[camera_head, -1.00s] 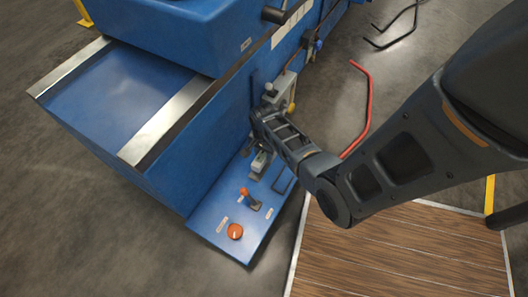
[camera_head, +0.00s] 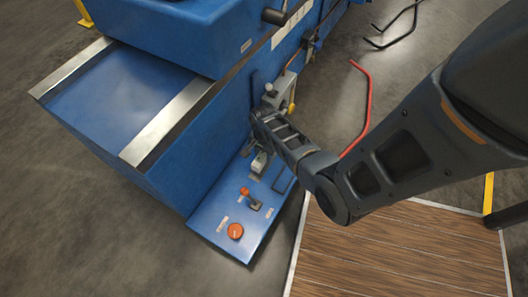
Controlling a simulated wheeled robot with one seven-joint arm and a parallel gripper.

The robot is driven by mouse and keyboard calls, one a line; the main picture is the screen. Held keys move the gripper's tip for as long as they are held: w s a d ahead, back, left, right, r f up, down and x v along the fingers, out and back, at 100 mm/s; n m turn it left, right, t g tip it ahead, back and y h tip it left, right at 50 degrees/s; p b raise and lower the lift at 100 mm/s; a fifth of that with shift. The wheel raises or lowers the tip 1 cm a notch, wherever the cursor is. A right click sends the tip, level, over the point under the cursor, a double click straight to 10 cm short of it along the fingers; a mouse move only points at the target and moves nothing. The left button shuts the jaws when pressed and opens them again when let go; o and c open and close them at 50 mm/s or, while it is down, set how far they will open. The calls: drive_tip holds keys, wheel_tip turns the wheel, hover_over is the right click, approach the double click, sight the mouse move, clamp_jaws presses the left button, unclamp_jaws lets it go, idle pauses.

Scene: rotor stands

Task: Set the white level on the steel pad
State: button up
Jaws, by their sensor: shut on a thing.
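My gripper (camera_head: 257,146) points down beside the blue machine's side, mostly hidden behind my own wrist. It is shut on a small white piece, which I take for the white level (camera_head: 260,161); it shows just below the wrist, over the blue control ledge (camera_head: 215,230). Whether the level touches the surface under it, I cannot tell. I cannot pick out the steel pad for sure; a dark-edged square (camera_head: 283,180) lies on the ledge just right of the level.
On the ledge are an orange-topped lever (camera_head: 246,192) and an orange knob (camera_head: 235,231). A grey bracket (camera_head: 274,95) is on the machine side behind my wrist. A red bent bar (camera_head: 366,105) and a wooden platform (camera_head: 400,250) lie to the right.

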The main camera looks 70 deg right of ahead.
drive_tip(key=shift+f+b, duration=1)
drive_tip(key=shift+f, duration=0.3)
idle(0.6)
drive_tip(key=shift+f, duration=0.3)
drive_tip(key=shift+f+b, duration=0.35)
drive_tip(key=shift+f, duration=0.05)
idle(1.4)
drive_tip(key=o, duration=1.3)
drive_tip(key=shift+c, duration=0.2)
wheel_tip(320, 180, up, 13)
drive_tip(key=p, duration=1.3)
